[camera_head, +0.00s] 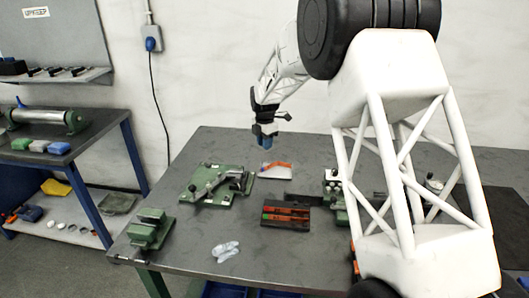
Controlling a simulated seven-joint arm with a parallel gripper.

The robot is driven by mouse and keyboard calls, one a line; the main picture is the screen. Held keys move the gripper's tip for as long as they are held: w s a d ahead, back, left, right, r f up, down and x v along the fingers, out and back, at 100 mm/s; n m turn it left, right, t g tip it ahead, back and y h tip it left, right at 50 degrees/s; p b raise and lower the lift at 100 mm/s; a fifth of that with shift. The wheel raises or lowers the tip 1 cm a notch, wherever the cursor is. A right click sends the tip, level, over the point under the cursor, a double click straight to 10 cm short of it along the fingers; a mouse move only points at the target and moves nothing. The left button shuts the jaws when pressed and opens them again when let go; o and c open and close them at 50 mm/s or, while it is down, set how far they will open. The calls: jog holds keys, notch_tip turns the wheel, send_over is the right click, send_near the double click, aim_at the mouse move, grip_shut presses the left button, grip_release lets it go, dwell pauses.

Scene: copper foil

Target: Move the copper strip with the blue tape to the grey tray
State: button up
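My gripper (265,139) points down above the back middle of the table. Blue shows at its tips, but I cannot tell whether this is finger or a held thing, nor whether the fingers are open. Below it lies a small light grey tray (286,175) with an orange copper-coloured strip (278,165) across it. A dark rack (270,224) in front holds orange-red strips (289,210) with a bit of green at the left. I cannot clearly make out blue tape on any strip.
A green-based device (205,186) stands left of the light tray. A green block fixture (151,228) is at the table's left front. Clear crumpled pieces (226,251) lie near the front. My arm hides much of the table's right side. A side bench (92,130) stands left.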

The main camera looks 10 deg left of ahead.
jog(key=shift+r, duration=0.7)
dwell(0.4)
jog(key=s+d+r+m+t, duration=0.1)
jog(key=s+d+r+m, duration=0.6)
jog(key=s+d, duration=0.4)
jog(key=s+d+r+m, duration=0.5)
jog(key=s+d+r, duration=0.4)
jog(key=s, duration=0.3)
jog(key=s+d+f+m, duration=0.1)
jog(key=s+d+m, duration=0.3)
jog(key=s, duration=0.7)
jog(key=s+d+f+m+t, duration=0.1)
jog(key=s+d+m, duration=0.3)
jog(key=s, duration=0.7)
jog(key=s+d+m, duration=0.4)
jog(key=s+m, duration=0.3)
jog(key=s, duration=0.4)
jog(key=shift+s+f+t, duration=0.3)
jog(key=shift+f, duration=0.1)
